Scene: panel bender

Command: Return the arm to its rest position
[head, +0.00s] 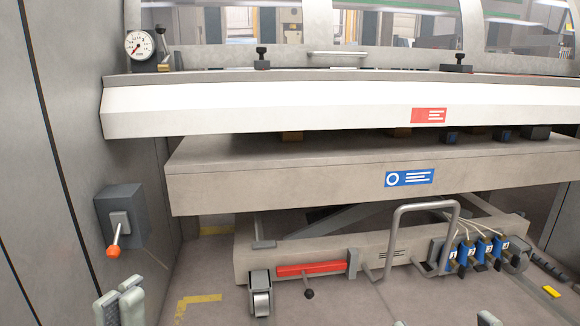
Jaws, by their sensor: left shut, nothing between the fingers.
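My left gripper (120,302) shows at the lower left edge, with pale grey-green finger pads. It is shut and empty, and most of it is cut off by the frame. It is below the grey wall box (119,214) with the orange-tipped lever (113,240), apart from it. Small pale tips at the bottom edge on the right (488,318) look like part of my right gripper; too little shows to tell its state.
The bender's white-fronted beam (270,110) spans the view above a grey lift table (280,190). Below is a wheeled base with a red pedal bar (312,268), a grey tube handle (425,206) and blue numbered blocks (470,251). A pressure gauge (139,44) sits upper left.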

